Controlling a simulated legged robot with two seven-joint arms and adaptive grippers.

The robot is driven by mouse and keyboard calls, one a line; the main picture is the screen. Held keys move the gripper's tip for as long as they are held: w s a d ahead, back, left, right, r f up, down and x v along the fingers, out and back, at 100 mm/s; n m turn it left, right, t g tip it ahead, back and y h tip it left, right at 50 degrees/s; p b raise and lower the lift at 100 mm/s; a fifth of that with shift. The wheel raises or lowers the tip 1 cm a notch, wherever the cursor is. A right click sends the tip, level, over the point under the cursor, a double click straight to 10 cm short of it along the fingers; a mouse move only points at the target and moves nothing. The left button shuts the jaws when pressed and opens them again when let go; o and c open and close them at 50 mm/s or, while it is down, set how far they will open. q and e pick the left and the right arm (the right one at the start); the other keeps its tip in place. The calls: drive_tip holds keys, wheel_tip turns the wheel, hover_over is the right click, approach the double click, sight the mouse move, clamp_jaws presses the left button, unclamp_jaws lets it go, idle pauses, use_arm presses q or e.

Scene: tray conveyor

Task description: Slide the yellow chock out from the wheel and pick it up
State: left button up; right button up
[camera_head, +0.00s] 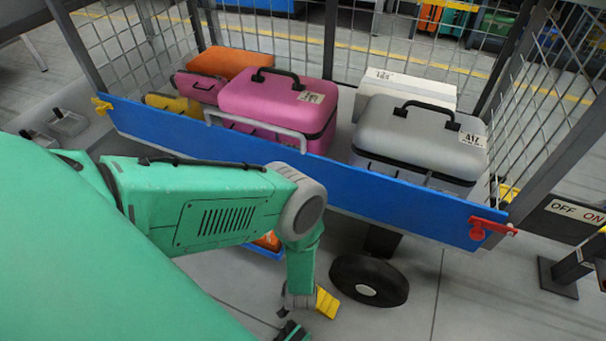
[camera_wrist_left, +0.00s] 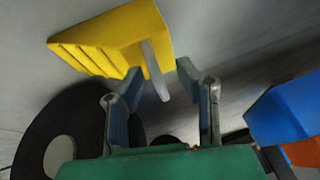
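The yellow chock (camera_head: 327,303) is on the floor beside the black wheel (camera_head: 368,281) of the luggage cart, at its near left in the head view. I cannot tell if they touch. In the left wrist view the chock (camera_wrist_left: 112,38) has a ribbed face and a thin grey handle (camera_wrist_left: 155,72). The wheel (camera_wrist_left: 62,135) shows below it. My left gripper (camera_wrist_left: 160,74) is open, with its two fingers apart on either side of the handle's end and not closed on it. In the head view my forearm comes down just left of the chock. My right gripper is out of view.
The cart's blue side board (camera_head: 270,147) is above the wheel, with a red latch (camera_head: 490,228) at right. Pink (camera_head: 270,100) and grey (camera_head: 415,130) cases sit in the cart. A blue bin (camera_wrist_left: 285,108) with something orange is right in the wrist view.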

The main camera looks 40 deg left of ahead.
use_arm(q)
wheel_tip(320, 180, up, 10)
drive_tip(key=shift+f, duration=0.1)
idle(0.6)
idle(0.5)
